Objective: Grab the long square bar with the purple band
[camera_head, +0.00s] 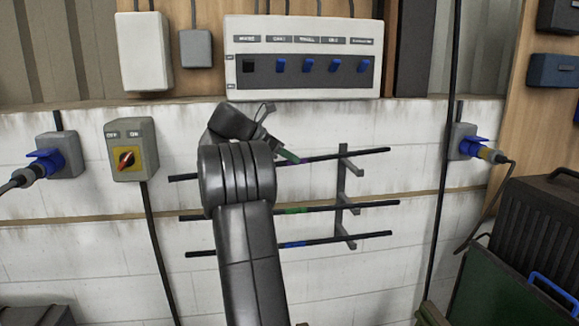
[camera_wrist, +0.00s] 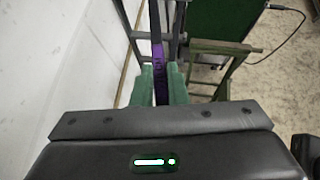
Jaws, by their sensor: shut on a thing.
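The long square bar with the purple band (camera_head: 365,153) is the top one of three dark bars on the wall rack in the head view. My gripper (camera_head: 288,157) is at the middle of this bar, partly hidden behind my arm. In the wrist view, the bar's purple band (camera_wrist: 158,62) runs between the green fingers of my gripper (camera_wrist: 162,88). The fingers are shut on the bar at the band. The bar still lies along the top level of the rack, and I cannot tell whether it touches its support.
The bar with the green band (camera_head: 370,204) and the bar with the blue band (camera_head: 365,238) are below. The rack's bracket (camera_head: 340,190) is right of my gripper. A switch panel (camera_head: 305,85) is above. Dark cases (camera_head: 540,230) stand at right.

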